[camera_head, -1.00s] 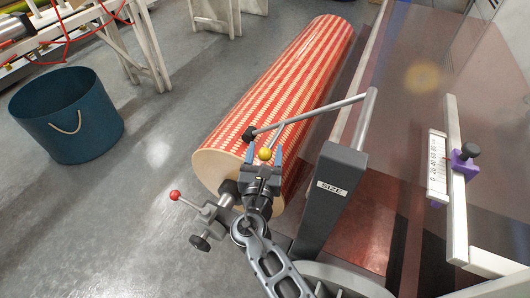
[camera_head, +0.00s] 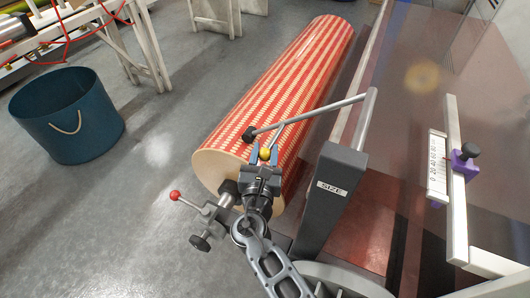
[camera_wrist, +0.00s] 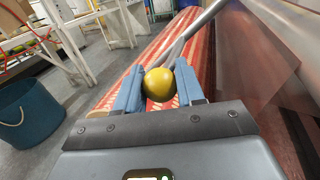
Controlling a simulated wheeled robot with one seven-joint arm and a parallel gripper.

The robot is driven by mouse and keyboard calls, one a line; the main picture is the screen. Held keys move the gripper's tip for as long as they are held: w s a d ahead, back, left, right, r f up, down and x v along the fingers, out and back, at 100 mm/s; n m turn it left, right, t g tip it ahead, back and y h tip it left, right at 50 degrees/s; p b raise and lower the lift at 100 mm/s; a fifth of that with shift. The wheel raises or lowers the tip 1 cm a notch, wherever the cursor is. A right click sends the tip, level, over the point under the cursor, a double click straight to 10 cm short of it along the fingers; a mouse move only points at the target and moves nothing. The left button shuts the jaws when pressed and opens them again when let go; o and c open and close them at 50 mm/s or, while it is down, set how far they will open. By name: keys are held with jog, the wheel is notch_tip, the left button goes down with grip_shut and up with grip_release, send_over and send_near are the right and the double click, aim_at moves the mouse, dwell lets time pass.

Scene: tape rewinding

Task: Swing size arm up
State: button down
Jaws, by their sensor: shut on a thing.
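The size arm (camera_head: 312,115) is a grey metal rod running from the top of the dark post labelled SIZE (camera_head: 326,192) to a black end at the left, over the roll. A thinner rod branches from it down to a yellow ball knob (camera_head: 265,154). My gripper (camera_head: 264,158) is shut on the yellow knob. In the wrist view the yellow knob (camera_wrist: 159,84) sits between the two blue fingers, and the rod (camera_wrist: 190,32) runs up and right from it.
A large red-and-cream patterned roll (camera_head: 290,90) lies beneath the size arm. A red-knobbed clamp (camera_head: 205,210) stands at the roll's near end. A scale (camera_head: 437,165) with a purple slider is at right. A blue bucket (camera_head: 65,120) stands left on open floor.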

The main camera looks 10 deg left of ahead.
jog(key=shift+w+a+r+m, duration=0.15)
jog(key=shift+a+r+m, duration=0.2)
jog(key=shift+r, duration=0.1)
jog(key=a+r+m+t+h+b, duration=0.1)
jog(key=r+m, duration=0.5)
jog(key=r, duration=0.6)
jog(key=w+a+r+m+t+h+b, duration=0.1)
jog(key=a+r+m+h+b, duration=0.1)
jog(key=r+m, duration=0.5)
jog(key=shift+a+r+t+b, duration=0.15)
jog(key=shift+r+t+b, duration=0.35)
jog(key=shift+r, duration=2.1)
jog(key=shift+w+r+m, duration=0.1)
jog(key=shift+r+m, duration=0.05)
jog(key=shift+m, duration=0.1)
jog(key=c, duration=1)
grip_release()
jog(key=shift+o, duration=1.3)
